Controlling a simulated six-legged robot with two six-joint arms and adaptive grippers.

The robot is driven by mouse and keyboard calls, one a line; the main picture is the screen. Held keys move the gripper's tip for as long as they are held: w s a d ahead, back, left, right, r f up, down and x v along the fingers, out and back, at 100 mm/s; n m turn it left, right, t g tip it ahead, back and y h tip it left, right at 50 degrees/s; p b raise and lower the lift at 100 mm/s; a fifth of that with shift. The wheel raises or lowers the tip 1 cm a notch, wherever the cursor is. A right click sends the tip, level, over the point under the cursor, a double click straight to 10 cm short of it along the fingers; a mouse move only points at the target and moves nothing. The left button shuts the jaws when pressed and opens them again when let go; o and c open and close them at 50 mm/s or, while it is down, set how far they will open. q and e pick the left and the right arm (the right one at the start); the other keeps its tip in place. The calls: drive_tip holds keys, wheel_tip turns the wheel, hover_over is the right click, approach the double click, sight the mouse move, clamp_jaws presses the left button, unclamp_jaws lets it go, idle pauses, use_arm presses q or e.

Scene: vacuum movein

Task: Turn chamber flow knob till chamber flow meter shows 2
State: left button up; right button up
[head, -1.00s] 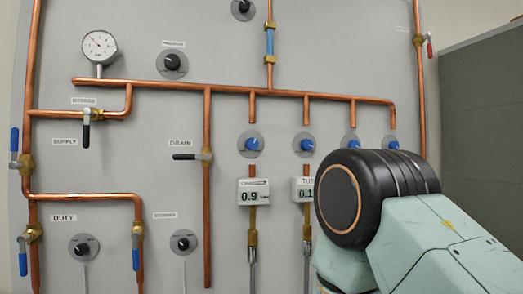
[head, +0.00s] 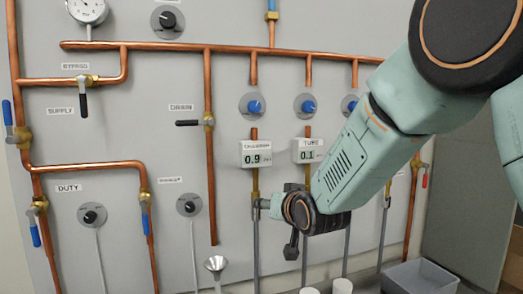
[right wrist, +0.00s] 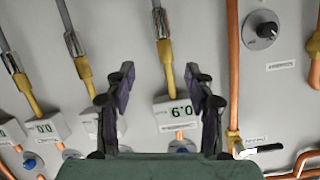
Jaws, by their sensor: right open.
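The chamber flow meter (head: 256,153) is a white box on the panel and reads 0.9. The blue chamber flow knob (head: 254,106) is on a round grey plate above it. My right gripper (head: 276,226) is below the meter, near its lower pipe, apart from the knob. In the right wrist view the picture is upside down. There my right gripper (right wrist: 159,80) has its two dark fingers spread with nothing between them, and the meter (right wrist: 174,113) shows between and behind them. The blue knob (right wrist: 182,147) is partly hidden by the gripper body. My left gripper is out of view.
The tube meter (head: 308,151) reads 0.1, with another blue knob (head: 306,105) above it. Copper pipes and the drain valve handle (head: 188,123) are to the left. A funnel (head: 216,265) and a grey bin (head: 420,277) are low down.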

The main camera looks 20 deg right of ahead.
sight(257, 107)
wheel_tip(257, 107, up, 23)
drive_tip(key=w+a+m+t+p, duration=0.1)
drive_tip(key=t+p, duration=0.1)
drive_tip(key=t, duration=0.2)
drive_tip(key=w+p, duration=0.2)
drive_tip(key=w, duration=0.5)
drive_tip(key=shift+a+f, duration=0.1)
drive_tip(key=shift+w+a, duration=0.1)
drive_tip(key=shift+w, duration=0.25)
drive_tip(key=shift+w+d, duration=0.2)
drive_tip(key=shift+w+d+f, duration=0.1)
drive_tip(key=shift+w+d, duration=0.15)
drive_tip(key=shift+a, duration=0.4)
drive_tip(key=c, duration=0.4)
drive_tip(key=shift+s+d, duration=0.1)
drive_tip(key=shift+d, duration=0.15)
drive_tip(key=c, duration=0.4)
clamp_jaws()
